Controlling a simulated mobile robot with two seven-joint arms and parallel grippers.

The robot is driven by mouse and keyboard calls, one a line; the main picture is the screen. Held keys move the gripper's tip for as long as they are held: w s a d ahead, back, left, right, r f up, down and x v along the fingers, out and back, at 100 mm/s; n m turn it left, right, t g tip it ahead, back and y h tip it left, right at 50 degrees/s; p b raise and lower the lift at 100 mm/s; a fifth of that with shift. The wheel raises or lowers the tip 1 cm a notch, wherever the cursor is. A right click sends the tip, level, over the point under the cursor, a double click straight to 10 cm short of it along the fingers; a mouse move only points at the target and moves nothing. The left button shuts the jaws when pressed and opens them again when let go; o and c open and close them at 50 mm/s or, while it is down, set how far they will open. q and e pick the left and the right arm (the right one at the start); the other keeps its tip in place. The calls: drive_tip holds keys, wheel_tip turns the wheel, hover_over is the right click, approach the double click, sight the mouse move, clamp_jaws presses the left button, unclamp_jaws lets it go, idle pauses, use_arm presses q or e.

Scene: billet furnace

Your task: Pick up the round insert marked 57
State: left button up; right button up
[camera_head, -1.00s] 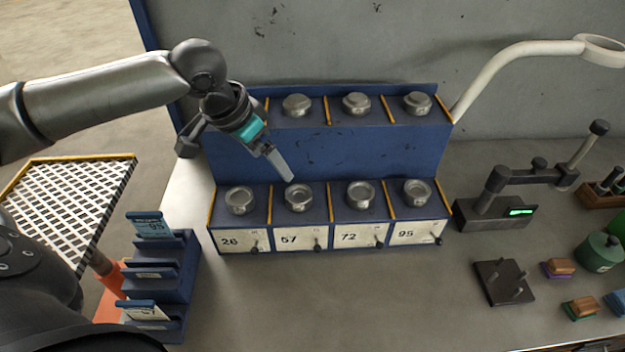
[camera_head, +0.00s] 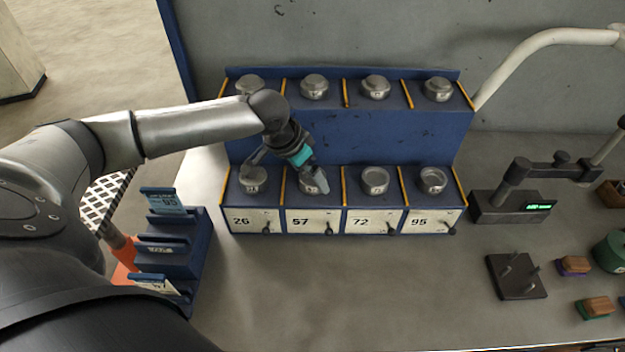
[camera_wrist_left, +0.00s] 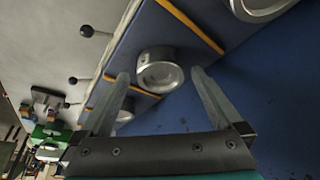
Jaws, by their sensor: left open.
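The round insert marked 57 (camera_head: 307,184) is a grey metal cup in the front row of the blue rack, above the label 57 (camera_head: 300,222). My left gripper (camera_head: 321,185) is at this insert and partly covers it in the head view. In the left wrist view the insert (camera_wrist_left: 160,74) shows between the tips of my open left gripper (camera_wrist_left: 160,78), with a visible gap to each finger. It sits on the rack. My right gripper is not in view.
Beside it in the front row stand inserts over labels 26 (camera_head: 253,181), 72 (camera_head: 374,181) and 95 (camera_head: 433,181), split by yellow-edged dividers. Several inserts stand on the rear shelf. A blue card holder (camera_head: 175,260) is at the left, a gauge stand (camera_head: 495,205) at the right.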

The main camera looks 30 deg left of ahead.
use_arm(q)
drive_tip(key=shift+x, duration=0.8)
clamp_jaws()
drive_tip(key=shift+w+r, duration=0.15)
idle(0.4)
